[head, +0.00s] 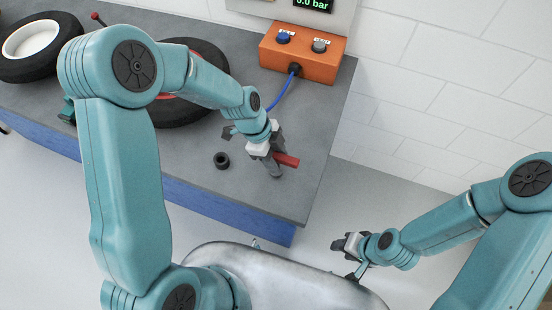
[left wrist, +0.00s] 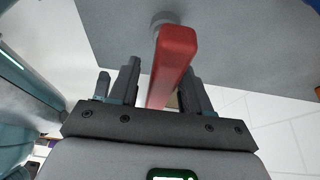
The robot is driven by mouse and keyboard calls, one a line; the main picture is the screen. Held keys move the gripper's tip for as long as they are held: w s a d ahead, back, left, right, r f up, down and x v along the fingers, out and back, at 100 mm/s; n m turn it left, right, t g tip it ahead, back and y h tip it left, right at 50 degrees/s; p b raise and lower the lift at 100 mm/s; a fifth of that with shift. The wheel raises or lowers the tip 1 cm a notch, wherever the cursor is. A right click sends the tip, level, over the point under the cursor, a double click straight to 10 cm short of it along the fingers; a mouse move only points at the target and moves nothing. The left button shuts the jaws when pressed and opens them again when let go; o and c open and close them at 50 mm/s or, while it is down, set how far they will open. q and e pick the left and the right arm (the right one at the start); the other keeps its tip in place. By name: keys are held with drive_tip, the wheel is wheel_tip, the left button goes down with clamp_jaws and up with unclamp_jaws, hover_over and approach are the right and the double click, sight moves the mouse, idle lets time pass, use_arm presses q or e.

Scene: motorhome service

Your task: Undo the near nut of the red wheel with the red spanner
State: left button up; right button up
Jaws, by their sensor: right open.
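The red spanner (head: 287,160) is in my left gripper (head: 270,158), above the grey bench near its right end. In the left wrist view its red handle (left wrist: 175,60) lies between the two fingers (left wrist: 160,92); its working end cannot be made out. The red wheel (head: 206,101) lies on the bench behind my left arm, which hides most of its red middle and its nuts. A small dark ring-shaped piece (head: 222,160), perhaps a nut or socket, is on the bench left of my left gripper. My right gripper (head: 348,246) is open and empty, off the bench.
A wheel with a white rim (head: 32,40) lies at the far left. An orange control box (head: 300,54) with two knobs and a blue hose (head: 281,92) stands at the back. The grey bench (head: 300,118) is clear near its right edge.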

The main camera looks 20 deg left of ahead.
use_arm(q)
drive_tip(key=shift+w, duration=0.1)
clamp_jaws()
drive_tip(key=shift+r, duration=0.55)
wheel_tip(320, 180, up, 19)
drive_tip(key=b, duration=0.1)
drive_tip(key=shift+b, duration=0.35)
drive_tip(key=shift+c, duration=1.8)
unclamp_jaws()
clamp_jaws()
drive_tip(key=shift+f, duration=0.1)
